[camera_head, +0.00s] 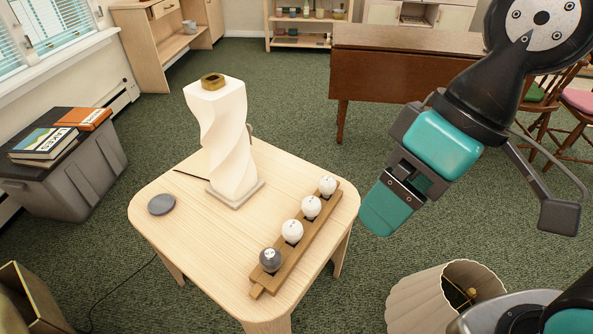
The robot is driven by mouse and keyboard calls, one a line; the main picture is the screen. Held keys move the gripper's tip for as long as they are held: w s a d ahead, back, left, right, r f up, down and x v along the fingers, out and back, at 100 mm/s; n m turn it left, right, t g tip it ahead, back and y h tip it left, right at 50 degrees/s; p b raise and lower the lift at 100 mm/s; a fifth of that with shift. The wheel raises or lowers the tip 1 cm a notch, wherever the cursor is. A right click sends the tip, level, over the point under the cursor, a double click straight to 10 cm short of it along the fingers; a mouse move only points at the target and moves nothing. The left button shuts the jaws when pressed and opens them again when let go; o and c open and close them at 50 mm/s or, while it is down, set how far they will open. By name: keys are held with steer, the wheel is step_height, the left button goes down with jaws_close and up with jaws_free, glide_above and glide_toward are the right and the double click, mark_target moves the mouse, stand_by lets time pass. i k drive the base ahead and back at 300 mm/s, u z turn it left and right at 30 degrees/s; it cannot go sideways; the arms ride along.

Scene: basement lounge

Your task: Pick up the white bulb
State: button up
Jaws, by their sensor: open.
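Three round white bulbs (292,231) (311,207) (327,186) and one dark grey bulb (270,260) sit in a row in a wooden rack (261,288) on the light wood table (190,240). The grey bulb is at the near end. Small dark marks show on the bulbs, too small to read. My gripper (471,212) hangs to the right of the rack, above floor level and apart from the bulbs. Its jaws are spread and empty, with a teal part on the left side and a dark finger on the right.
A tall white twisted lamp (228,140) stands behind the rack on the table, with a grey disc (161,204) to its left. A cream pleated shade (415,301) is at lower right. A brown table (400,65) stands behind. Green carpet is open between.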

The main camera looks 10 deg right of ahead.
mark_target(327, 184)
steer(key=k, duration=1)
steer(key=u, duration=0.9)
steer(key=i, duration=1.45)
steer(key=z, duration=1)
